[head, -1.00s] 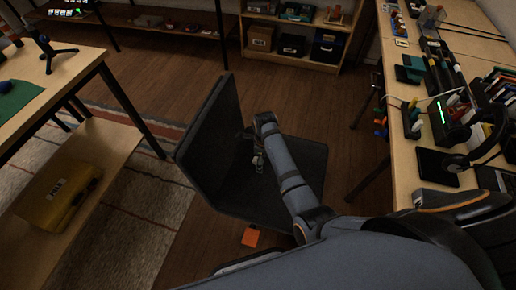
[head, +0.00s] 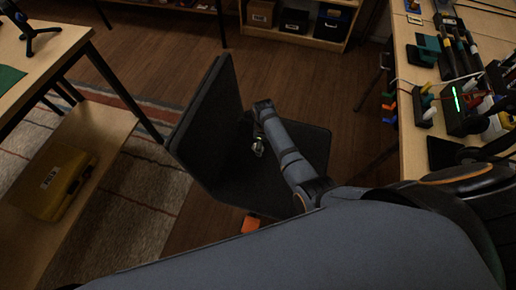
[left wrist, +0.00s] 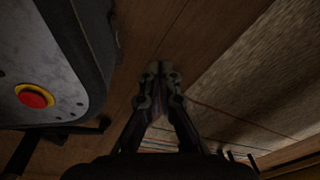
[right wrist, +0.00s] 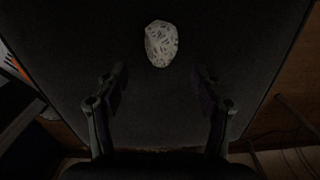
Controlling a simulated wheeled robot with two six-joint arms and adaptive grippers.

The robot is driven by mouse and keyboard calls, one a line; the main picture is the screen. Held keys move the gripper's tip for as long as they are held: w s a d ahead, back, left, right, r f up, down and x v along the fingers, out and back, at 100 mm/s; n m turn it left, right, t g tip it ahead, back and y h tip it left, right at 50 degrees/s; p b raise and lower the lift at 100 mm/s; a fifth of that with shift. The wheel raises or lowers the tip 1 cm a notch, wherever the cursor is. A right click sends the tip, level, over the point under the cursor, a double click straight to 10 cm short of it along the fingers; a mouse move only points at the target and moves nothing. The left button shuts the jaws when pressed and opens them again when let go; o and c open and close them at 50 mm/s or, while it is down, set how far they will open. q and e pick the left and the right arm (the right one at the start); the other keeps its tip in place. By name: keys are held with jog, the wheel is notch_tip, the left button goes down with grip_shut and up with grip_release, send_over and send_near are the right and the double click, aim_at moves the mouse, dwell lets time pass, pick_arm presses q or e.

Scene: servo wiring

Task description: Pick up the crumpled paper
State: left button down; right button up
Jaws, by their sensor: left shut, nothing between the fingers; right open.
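The crumpled paper (right wrist: 161,43) is a pale ball with dark print. It lies on the dark seat of the chair (right wrist: 150,118), just beyond my right fingertips and between their lines. My right gripper (right wrist: 160,82) is open and empty, with its fingers apart over the seat. In the head view my right gripper (head: 257,142) hangs low over the chair seat; the paper is hard to tell apart from it there. My left gripper (left wrist: 160,76) is shut and empty above the wooden floor. It is not visible in the head view.
The chair's upright back (head: 200,120) stands left of my right arm. A workbench (head: 405,120) with tools runs along the right. A table with a lower shelf holding a yellow case (head: 57,183) is at left. An orange object (head: 250,224) lies by the chair's near edge.

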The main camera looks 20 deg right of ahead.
notch_tip(320, 180, down, 3)
jog(key=shift+d+f+b, duration=0.1)
jog(key=shift+b, duration=0.25)
jog(key=shift+f, duration=0.15)
jog(key=c, duration=0.8)
pick_arm(q)
jog(key=shift+s+f, duration=0.65)
jog(key=shift+s, duration=0.15)
pick_arm(e)
jog(key=shift+c, duration=0.2)
